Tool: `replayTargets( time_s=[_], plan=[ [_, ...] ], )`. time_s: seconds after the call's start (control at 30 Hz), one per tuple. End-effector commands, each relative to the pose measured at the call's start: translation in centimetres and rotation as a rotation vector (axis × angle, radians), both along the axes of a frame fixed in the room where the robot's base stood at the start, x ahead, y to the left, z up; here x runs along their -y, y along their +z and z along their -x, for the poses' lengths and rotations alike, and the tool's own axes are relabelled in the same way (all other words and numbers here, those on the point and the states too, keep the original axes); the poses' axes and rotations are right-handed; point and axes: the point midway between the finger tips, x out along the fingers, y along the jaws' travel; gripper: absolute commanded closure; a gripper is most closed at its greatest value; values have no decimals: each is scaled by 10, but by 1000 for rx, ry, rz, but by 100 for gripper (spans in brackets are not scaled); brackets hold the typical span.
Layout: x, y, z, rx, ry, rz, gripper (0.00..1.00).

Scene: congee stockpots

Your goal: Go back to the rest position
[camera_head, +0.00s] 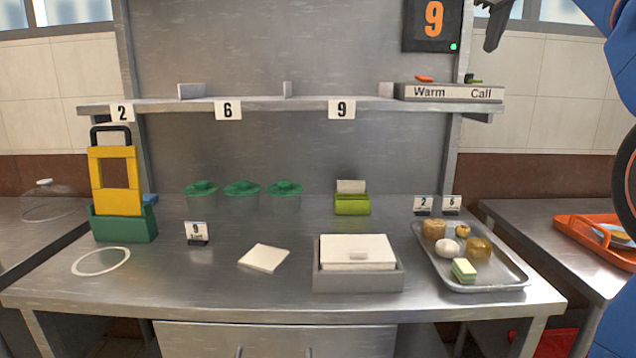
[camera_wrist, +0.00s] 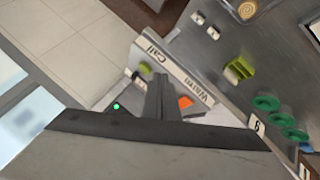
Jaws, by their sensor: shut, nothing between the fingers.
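My gripper (camera_head: 494,28) hangs at the top right in the head view, dark and partly cut off by the picture edge, with my blue arm to its right. In the wrist view its dark fingers (camera_wrist: 160,97) are together with nothing held. In the head view it is above and apart from the shelf with the Warm and Call box (camera_head: 450,93). That box also shows tilted beyond the fingers in the wrist view (camera_wrist: 180,70), with the orange piece (camera_wrist: 185,102) on it beside the fingers.
A metal table (camera_head: 200,300) bears a green bin with a yellow frame (camera_head: 124,228), several green-lidded pots (camera_head: 242,189), a grey box with white sheets (camera_head: 358,282) and a food tray (camera_head: 502,286). The shelf (camera_head: 310,104) carries number cards. A dark display (camera_head: 432,25) reads 9.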

Motion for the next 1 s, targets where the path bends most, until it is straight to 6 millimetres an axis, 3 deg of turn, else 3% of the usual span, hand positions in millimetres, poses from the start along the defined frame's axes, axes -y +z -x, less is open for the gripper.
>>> replayTargets(
  time_s=[0.37,0.57,0.77,1.0],
  plan=[
    [-14,-38,26,-26,-18,-55,100],
    [-26,-82,55,-51,-39,-106,100],
    [-44,-159,102,-92,-78,-185,100],
    [-64,-267,168,-145,-137,-279,100]
  ],
)
